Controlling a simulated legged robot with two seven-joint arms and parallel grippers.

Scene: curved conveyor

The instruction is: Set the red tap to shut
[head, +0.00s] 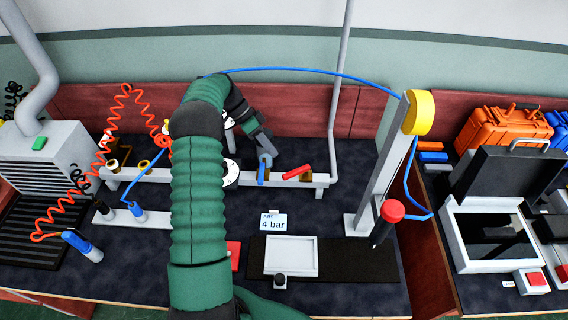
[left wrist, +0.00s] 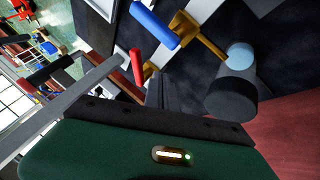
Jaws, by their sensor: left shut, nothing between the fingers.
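The red tap (head: 297,172) has a bar-shaped red handle lying slanted, nearly along the white rail (head: 313,181). A brass-coloured body shows beside it. In the left wrist view the red handle (left wrist: 136,67) shows beyond the blue tap handle (left wrist: 155,25). The blue tap (head: 262,172), left of the red one in the head view, points across the rail. My left gripper (head: 266,157) is shut and empty, just above and behind the blue tap and left of the red tap. It appears apart from the red handle. My right gripper is not in view.
A white "4 bar" sign (head: 273,222) and a pale tray (head: 291,256) lie in front of the rail. A grey post (head: 379,180) with a yellow top stands to the right. An orange coiled hose (head: 98,152) hangs at left. A grey pipe rises behind the rail.

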